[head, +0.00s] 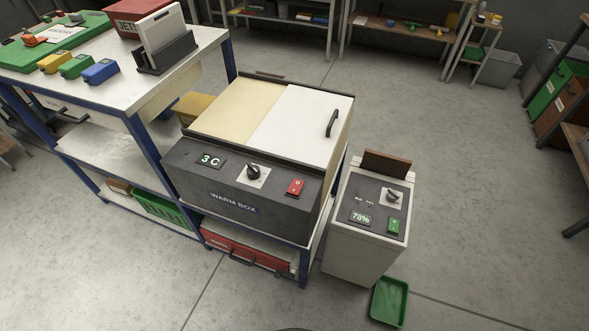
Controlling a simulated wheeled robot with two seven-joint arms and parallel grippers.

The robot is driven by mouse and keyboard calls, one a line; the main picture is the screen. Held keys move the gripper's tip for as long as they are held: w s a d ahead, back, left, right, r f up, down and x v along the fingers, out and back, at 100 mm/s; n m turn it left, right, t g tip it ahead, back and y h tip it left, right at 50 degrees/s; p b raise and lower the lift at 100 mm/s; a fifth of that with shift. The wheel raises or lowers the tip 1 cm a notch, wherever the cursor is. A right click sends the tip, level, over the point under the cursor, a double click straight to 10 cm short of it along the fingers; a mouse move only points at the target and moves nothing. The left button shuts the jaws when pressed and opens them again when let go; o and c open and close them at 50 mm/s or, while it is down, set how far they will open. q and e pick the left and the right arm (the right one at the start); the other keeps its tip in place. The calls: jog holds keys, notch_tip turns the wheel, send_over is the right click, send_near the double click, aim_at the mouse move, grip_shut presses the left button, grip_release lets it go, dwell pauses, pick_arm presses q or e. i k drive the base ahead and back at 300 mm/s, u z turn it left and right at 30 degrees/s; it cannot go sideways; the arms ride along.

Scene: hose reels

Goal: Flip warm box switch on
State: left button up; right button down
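The warm box (245,185) stands on a blue-framed stand in the middle of the head view. Its dark front panel carries a display (210,160) reading "3C", a black knob (253,172) and a "WARM BOX" label (234,203). The red rocker switch (295,187) is at the panel's right end, marked with I and O; which side is pressed in is too small to tell. The white lid (302,125) with a black handle (332,123) lies closed on top. Neither of my grippers is in view.
A grey cabinet (340,240) with a "78%" display and a green switch (394,226) stands right of the warm box. A green tray (390,302) lies on the floor before it. A workbench (125,90) is at left.

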aim_at(296, 185)
jog(key=u, duration=2.05)
jog(key=k, duration=0.8)
jog(key=z, duration=1.1)
jog(key=i, duration=0.5)
